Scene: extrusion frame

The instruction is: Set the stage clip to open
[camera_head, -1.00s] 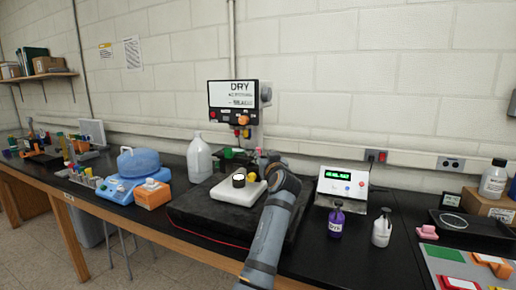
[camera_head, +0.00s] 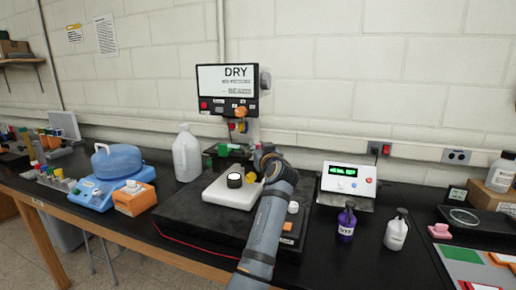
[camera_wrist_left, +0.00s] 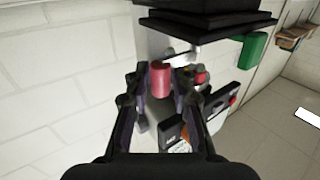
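The instrument with the DRY display (camera_head: 230,88) stands at the back of a black platform. Below its screen are small red, yellow and blue parts (camera_head: 238,127) and a green block (camera_head: 222,150). My left gripper (camera_head: 259,152) is at the instrument's front right, partly hidden behind its own wrist. In the left wrist view a red cylinder (camera_wrist_left: 161,79) sits between the spread fingers of the left gripper (camera_wrist_left: 160,78); I cannot tell whether they touch it. Black stacked plates (camera_wrist_left: 205,22) and the green block (camera_wrist_left: 252,52) lie beyond. I cannot make out the stage clip for sure. My right gripper is not in view.
A white block with a black-capped round piece (camera_head: 234,181) is on the black platform (camera_head: 190,220). A white jug (camera_head: 186,155), blue container (camera_head: 117,162) and orange box (camera_head: 133,199) stand left. A meter (camera_head: 348,180) and two bottles (camera_head: 346,222) (camera_head: 396,232) stand right.

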